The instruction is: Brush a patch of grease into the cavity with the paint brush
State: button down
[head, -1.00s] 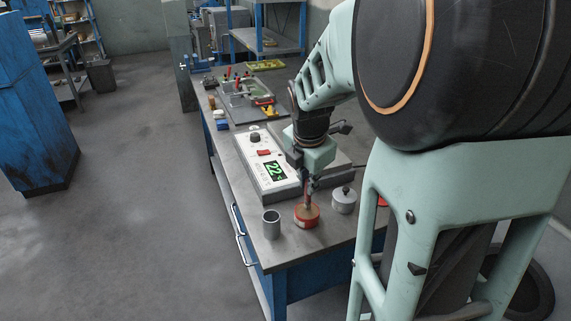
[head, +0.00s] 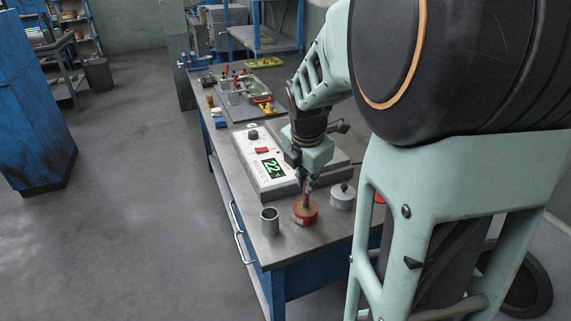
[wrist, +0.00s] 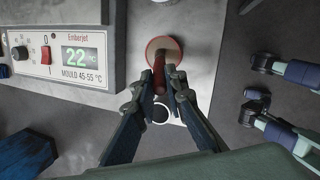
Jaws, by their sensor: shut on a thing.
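My gripper (head: 308,186) points down over a red tin (head: 305,217) near the front of the bench. It is shut on the paint brush (wrist: 158,74), a slim reddish-brown handle between the fingertips (wrist: 163,88). The brush reaches down into the red tin, which also shows in the wrist view (wrist: 150,48); its bristles cannot be made out.
A grey cup (head: 270,222) stands left of the tin and a lidded grey pot (head: 342,197) to its right. A control box (head: 264,160) reading 22 °C lies just behind. A blue block (head: 222,124) and a yellow-and-red item (head: 265,101) lie near the mould.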

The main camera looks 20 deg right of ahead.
dwell(0.5)
notch_tip(320, 180, up, 7)
jog(key=p, duration=0.6)
jog(key=shift+s, duration=0.1)
dwell(0.7)
